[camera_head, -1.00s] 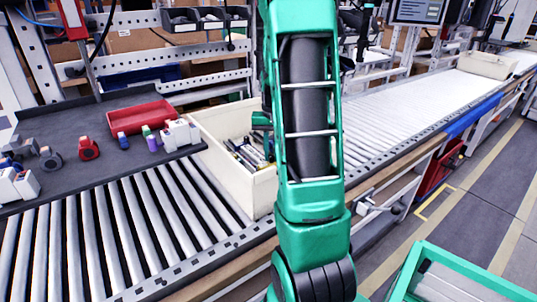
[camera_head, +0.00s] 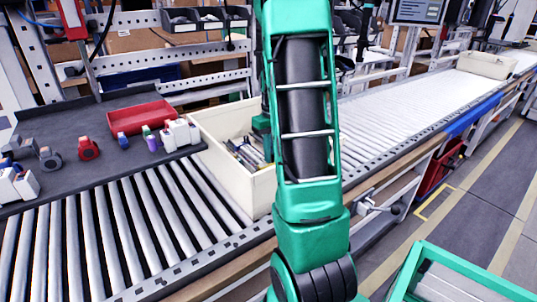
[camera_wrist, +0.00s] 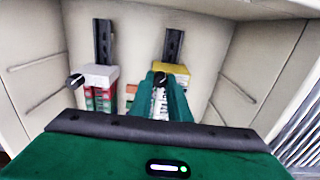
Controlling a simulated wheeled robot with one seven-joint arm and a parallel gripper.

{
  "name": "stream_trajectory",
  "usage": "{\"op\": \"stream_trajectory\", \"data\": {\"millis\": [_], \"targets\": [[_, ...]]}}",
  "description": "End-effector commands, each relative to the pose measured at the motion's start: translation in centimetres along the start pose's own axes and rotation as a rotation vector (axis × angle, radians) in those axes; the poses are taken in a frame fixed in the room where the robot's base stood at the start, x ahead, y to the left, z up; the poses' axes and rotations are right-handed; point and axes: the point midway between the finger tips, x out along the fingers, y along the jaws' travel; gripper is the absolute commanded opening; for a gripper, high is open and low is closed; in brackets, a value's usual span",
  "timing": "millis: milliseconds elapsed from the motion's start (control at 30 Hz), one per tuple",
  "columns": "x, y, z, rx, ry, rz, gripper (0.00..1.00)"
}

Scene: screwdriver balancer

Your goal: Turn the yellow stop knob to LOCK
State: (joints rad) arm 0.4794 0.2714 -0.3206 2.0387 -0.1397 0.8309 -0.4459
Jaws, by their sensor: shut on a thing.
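In the wrist view, a block with a yellow top (camera_wrist: 180,68) sits inside the cream bin, below a dark slotted strip. A small dark knob (camera_wrist: 161,79) shows at its front left, between my fingers. My gripper (camera_wrist: 162,88) is shut on this knob, with one green finger on each side. A white printed face (camera_wrist: 159,105) shows between the fingers. The knob's marks and its exact turn are too small to read. In the head view my arm hides the gripper and the yellow block.
A white-topped block (camera_wrist: 97,73) with a black knob stands to the left in the wrist view. The cream bin (camera_head: 236,178) stands on the roller conveyor (camera_head: 130,225), its walls close around my gripper. A red tray (camera_head: 140,115) and small parts lie on the dark mat at left.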

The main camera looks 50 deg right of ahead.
Motion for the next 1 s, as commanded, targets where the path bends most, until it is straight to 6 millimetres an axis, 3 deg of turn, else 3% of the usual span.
{"op": "stream_trajectory", "data": {"millis": [500, 533, 600, 1000], "targets": [[-0.04, -0.06, -0.13, -0.021, 0.003, 0.0, 0.0], [-0.05, -0.06, -0.13, -0.021, 0.003, 0.0, 0.21], [-0.04, -0.06, -0.12, -0.02, 0.003, 0.0, 0.35], [-0.71, -0.02, -0.11, -0.019, 0.003, 0.001, 0.35]]}}
